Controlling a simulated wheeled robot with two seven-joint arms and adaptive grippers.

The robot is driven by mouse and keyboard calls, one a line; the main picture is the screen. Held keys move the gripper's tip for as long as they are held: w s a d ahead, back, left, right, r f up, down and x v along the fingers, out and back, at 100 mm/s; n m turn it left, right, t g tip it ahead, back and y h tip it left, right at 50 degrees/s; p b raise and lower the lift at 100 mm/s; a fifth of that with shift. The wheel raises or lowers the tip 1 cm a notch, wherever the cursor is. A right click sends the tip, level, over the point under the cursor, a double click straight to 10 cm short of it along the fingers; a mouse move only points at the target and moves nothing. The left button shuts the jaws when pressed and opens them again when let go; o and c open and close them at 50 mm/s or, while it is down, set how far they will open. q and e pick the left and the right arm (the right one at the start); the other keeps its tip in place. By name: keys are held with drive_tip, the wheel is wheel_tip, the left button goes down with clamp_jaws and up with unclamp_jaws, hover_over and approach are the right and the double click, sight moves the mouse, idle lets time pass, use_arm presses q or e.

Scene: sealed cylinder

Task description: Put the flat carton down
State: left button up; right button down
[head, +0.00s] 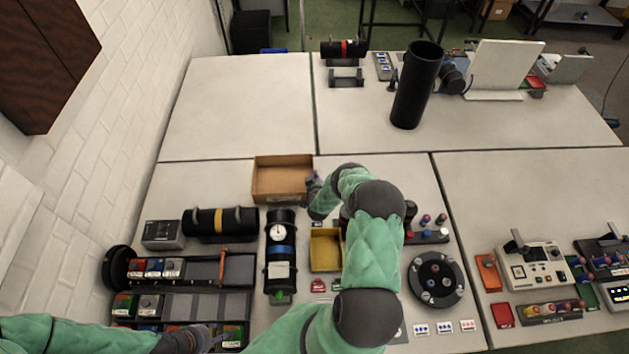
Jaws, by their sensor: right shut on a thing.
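The flat carton (266,196) is a shallow brown open box near the far edge of the near table, left of centre. My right gripper (314,184) is at its right side, shut on its right wall; the fingers are small and partly hidden by my own arm. The carton looks level and empty. I cannot tell whether its bottom touches the table. My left gripper (210,338) is low at the left, beside the rack of coloured blocks, away from the carton; its fingers are too small to read.
A yellow tray (326,264) and a black cylinder with a gauge (281,262) stand nearer than the carton. A black cylinder with a yellow band (220,222) lies left. A round black fixture (436,279) is right. Clear table lies left of the carton.

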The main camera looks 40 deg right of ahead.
drive_tip(key=shift+f, duration=1.35)
drive_tip(key=c, duration=1.4)
unclamp_jaws()
drive_tip(key=shift+f, duration=0.1)
